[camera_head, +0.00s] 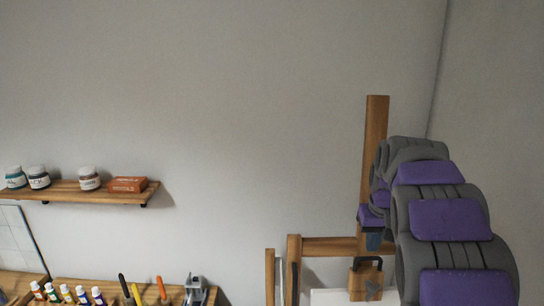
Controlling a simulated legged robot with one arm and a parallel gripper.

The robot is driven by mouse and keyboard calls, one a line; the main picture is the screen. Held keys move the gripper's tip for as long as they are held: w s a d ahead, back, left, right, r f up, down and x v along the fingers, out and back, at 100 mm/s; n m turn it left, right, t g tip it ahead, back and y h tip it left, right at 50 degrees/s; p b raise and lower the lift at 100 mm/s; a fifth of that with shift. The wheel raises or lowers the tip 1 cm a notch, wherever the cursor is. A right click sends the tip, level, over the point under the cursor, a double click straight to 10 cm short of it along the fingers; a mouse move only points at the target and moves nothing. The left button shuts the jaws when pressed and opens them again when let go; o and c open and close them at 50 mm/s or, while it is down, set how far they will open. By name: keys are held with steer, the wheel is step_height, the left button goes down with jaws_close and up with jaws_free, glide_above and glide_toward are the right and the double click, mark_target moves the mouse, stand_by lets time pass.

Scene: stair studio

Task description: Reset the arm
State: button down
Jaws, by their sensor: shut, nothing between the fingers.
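My arm, with grey links and purple panels, rises along the right side and bends over at its top. My gripper (374,240) is small and partly hidden at the far end of the arm, pointing down. It is shut with nothing visible in it. It appears in front of the upright post of a wooden easel (376,125), just above the easel's wooden block with a dark handle (366,282). I cannot tell whether it touches the easel.
A wall shelf (90,193) at left holds several jars and an orange-brown box (128,184). Below, a wooden ledge (75,283) carries several paint bottles (67,293), handled tools (162,288) and a grey metal tool (194,290). A white panel (328,297) sits low on the easel. The middle wall is bare.

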steer(key=s+a+f+g+b, duration=0.1)
steer(key=s+a+f+b, duration=0.2)
steer(key=s+f+b, duration=0.3)
steer(key=s+a+f+g+b, duration=0.1)
steer(key=s+a+f+b, duration=0.3)
steer(key=s+f, duration=1)
steer(key=s+a+f+g+b, duration=0.1)
steer(key=s+a+f+b, duration=0.3)
steer(key=s, duration=1.7)
step_height(320, 180, down, 6)
steer(key=b, duration=0.4)
steer(key=shift+a+g, duration=0.2)
steer(key=shift+g, duration=0.2)
steer(key=c, duration=1.8)
jaws_free()
steer(key=shift+r, duration=0.1)
